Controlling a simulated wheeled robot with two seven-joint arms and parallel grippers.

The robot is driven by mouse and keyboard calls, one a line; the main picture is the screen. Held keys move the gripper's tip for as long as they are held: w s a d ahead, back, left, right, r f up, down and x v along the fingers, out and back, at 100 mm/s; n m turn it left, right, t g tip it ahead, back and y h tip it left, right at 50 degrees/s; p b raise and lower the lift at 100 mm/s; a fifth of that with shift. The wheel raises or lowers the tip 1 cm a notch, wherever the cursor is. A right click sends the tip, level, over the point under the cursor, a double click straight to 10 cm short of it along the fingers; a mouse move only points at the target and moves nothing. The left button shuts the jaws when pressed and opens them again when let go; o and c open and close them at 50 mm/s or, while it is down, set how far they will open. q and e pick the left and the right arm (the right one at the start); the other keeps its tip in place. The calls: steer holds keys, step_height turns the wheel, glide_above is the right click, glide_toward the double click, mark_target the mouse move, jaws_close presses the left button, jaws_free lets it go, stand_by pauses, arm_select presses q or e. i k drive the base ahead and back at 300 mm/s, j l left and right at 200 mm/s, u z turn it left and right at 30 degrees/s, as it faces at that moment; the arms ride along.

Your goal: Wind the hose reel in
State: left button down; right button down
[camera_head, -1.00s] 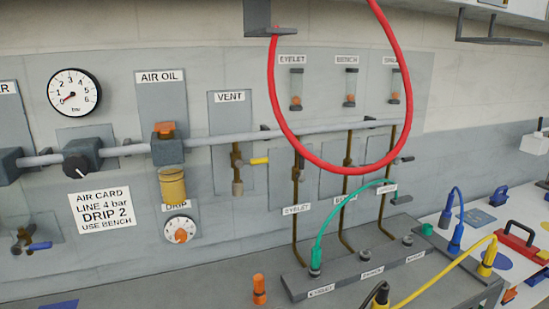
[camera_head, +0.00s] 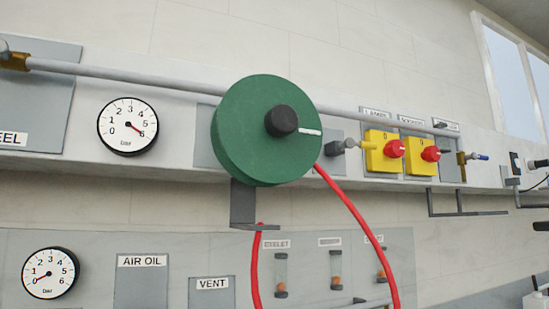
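The hose reel is a green drum (camera_head: 245,140) on the upper wall panel, with a black hub (camera_head: 281,121) and a short white pointer or handle on the hub. The red hose (camera_head: 350,210) leaves the drum at its lower right and hangs in a loop. Its other side (camera_head: 256,265) rises to a grey bracket (camera_head: 245,210) below the drum. The bottom of the loop is below the picture. Neither of my grippers shows.
A pressure gauge (camera_head: 127,126) is left of the reel and reads near 6. A lower gauge (camera_head: 49,273) reads near 0. Yellow boxes with red knobs (camera_head: 394,148) are to the right. A grey pipe (camera_head: 150,78) passes behind the reel. Several sight tubes (camera_head: 336,270) are below.

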mark_target(265, 132)
steer(key=k+l+u, duration=0.1)
steer(key=l, duration=0.35)
steer(key=l+u, duration=0.15)
steer(key=l, duration=0.25)
steer(key=k+l+u, duration=0.1)
steer(key=l, duration=0.35)
steer(key=k+l+u, duration=0.15)
steer(key=l, duration=0.25)
steer(key=k+l+u, duration=0.1)
steer(key=l, duration=0.3)
steer(key=k+l+u, duration=0.15)
steer(key=k+l, duration=0.1)
steer(key=l, duration=0.1)
